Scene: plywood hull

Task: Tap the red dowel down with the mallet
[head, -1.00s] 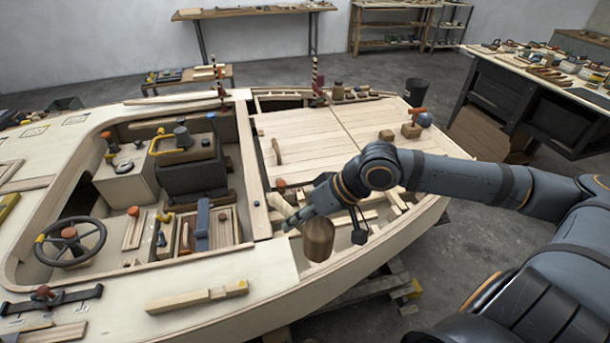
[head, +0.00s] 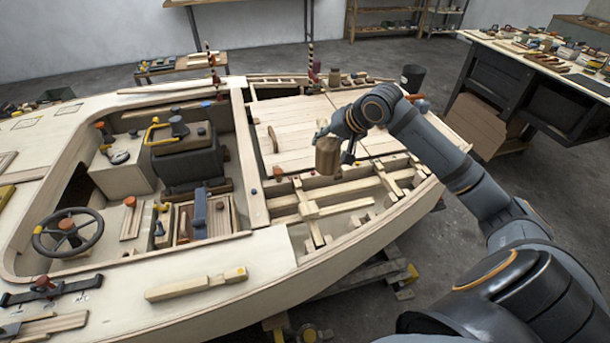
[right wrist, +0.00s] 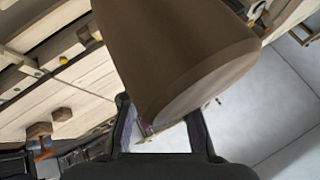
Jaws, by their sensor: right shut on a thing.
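The mallet shows its brown, barrel-shaped wooden head (head: 328,156) in the head view, over the open-framed part of the deck. My right gripper (head: 343,130) is shut on the mallet, just above and behind the head; the grip itself is mostly hidden. In the right wrist view the mallet head (right wrist: 180,55) fills the upper middle, in front of my right gripper's dark fingers (right wrist: 160,132). A small red-topped peg, apparently the red dowel (head: 278,171), stands by the cross beam, left of the mallet head and apart from it. My left gripper is not in view.
Open slats and beams (head: 330,200) lie below the mallet. A pale wooden bar (head: 196,284) lies on the near side deck. The cockpit with a steering wheel (head: 69,233) is at left.

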